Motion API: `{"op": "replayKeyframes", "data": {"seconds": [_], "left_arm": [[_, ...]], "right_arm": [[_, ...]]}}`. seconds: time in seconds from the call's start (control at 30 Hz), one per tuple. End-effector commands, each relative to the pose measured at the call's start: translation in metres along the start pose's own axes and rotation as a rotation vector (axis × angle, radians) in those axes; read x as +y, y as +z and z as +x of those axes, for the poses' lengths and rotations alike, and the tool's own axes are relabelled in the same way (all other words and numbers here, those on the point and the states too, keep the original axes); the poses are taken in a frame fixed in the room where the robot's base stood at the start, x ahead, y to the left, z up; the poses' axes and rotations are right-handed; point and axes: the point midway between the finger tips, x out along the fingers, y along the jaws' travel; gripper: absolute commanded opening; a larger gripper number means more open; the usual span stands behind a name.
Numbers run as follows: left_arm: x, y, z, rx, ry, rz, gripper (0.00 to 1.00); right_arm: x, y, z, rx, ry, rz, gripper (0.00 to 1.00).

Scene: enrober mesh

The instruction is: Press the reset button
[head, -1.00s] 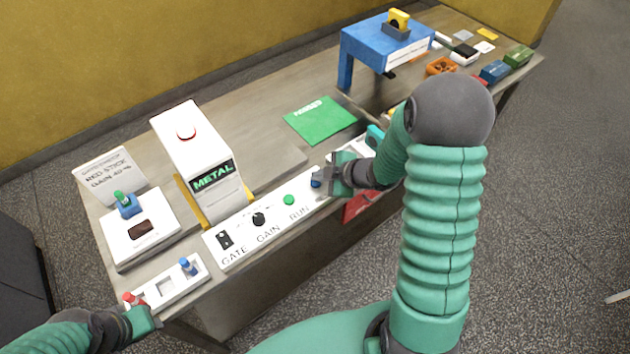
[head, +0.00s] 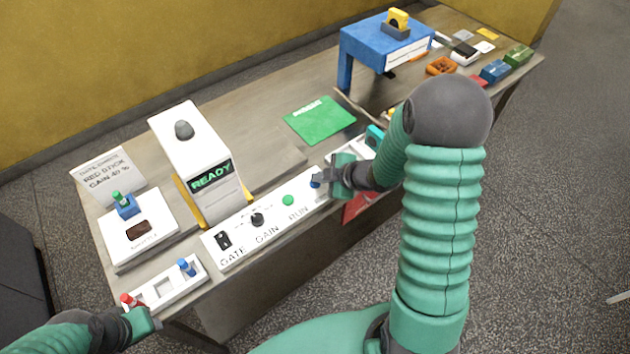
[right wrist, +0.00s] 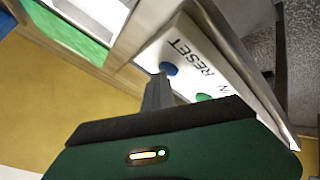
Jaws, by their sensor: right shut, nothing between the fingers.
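The blue reset button (head: 314,182) is on the white control panel (head: 232,254), right of the green RUN button (head: 288,200). My right gripper (head: 321,179) is shut and empty, with its fingertips beside the button. In the right wrist view the blue button (right wrist: 168,69) shows just beyond the fingertips (right wrist: 158,80), near the RESET label; I cannot tell whether they touch. The white detector tower (head: 185,150) has a READY display (head: 211,176) and a grey, unlit dome on top. My left gripper (head: 148,322) is at the lower left near a red peg; its jaws are unclear.
The panel also holds a GATE switch (head: 223,240) and GAIN knob (head: 257,220). A green mat (head: 318,120) and blue stand (head: 372,45) lie farther back.

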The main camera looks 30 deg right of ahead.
Motion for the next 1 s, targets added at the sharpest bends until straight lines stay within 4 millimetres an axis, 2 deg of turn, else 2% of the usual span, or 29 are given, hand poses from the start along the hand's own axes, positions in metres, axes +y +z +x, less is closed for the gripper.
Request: {"op": "replayKeyframes", "data": {"seconds": [0.3,0.67,1.0], "left_arm": [[0.000,-0.004,-0.017,0.000,0.000,0.000,0.36],[0.000,-0.004,-0.018,0.000,0.000,0.000,0.36],[0.000,-0.012,-0.051,0.000,0.000,0.000,0.36]], "right_arm": [[0.007,-0.012,-0.012,0.000,-0.001,0.000,0.00],[0.007,-0.013,-0.013,0.000,0.000,0.000,0.00],[0.024,-0.030,-0.036,0.000,0.000,0.000,0.00]]}}
